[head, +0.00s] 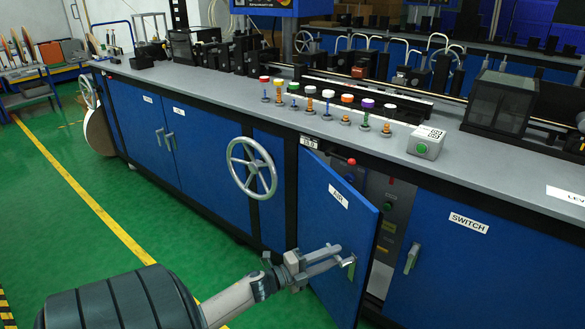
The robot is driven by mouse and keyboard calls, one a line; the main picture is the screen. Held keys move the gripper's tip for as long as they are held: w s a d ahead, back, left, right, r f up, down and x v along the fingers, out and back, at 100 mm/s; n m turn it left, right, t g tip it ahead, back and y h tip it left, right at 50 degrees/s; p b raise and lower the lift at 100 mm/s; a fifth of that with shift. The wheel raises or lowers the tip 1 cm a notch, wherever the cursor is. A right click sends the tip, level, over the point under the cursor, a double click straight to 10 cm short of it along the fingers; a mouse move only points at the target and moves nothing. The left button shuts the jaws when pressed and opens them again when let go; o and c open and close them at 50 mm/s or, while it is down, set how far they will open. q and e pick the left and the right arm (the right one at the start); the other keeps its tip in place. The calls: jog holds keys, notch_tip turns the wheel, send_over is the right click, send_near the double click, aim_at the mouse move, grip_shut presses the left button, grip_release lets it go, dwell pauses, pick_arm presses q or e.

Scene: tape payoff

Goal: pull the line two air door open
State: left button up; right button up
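The blue AIR door (335,222) stands partly open on the front of the long bench. Its right edge is swung out, and a dark gap with grey panels inside shows behind it. The door's handle (350,271) is low near that free edge. My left gripper (342,255) is at the handle, with its two fingers apart and a gap visible between them. The fingertips overlap the top of the handle; I cannot tell whether they touch it. My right gripper is not in view.
The SWITCH door (465,255) is closed to the right. A grey handwheel (251,168) sticks out left of the AIR door. Several coloured knobs (326,101) and a box with a green button (426,142) stand on the bench top (240,97). The green floor (70,215) at left is clear.

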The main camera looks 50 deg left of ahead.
pick_arm(q)
jog(key=v, duration=1.5)
jog(key=shift+s, duration=0.35)
jog(key=shift+a, duration=0.1)
jog(key=shift+c, duration=0.7)
jog(key=c, duration=0.5)
grip_shut()
jog(key=s+d+f+n+g+y, duration=0.1)
jog(key=s+d+f+n+g, duration=0.15)
jog(key=d+n, duration=0.4)
jog(key=s+d+f+n+g+y, duration=0.1)
jog(key=d+f+n+g, duration=0.2)
jog(key=d, duration=0.7)
jog(key=s+d+f+n+g+y, duration=0.1)
jog(key=d+f+n+g, duration=0.1)
jog(key=d+n, duration=0.55)
jog(key=s+d+g+h, duration=0.1)
jog(key=s+d, duration=0.2)
jog(key=d, duration=0.3)
jog(key=s+d+r+g+h, duration=0.1)
jog(key=s+d+g, duration=0.1)
jog(key=s+d, duration=0.2)
jog(key=shift+d, duration=1.25)
jog(key=shift+s, duration=0.1)
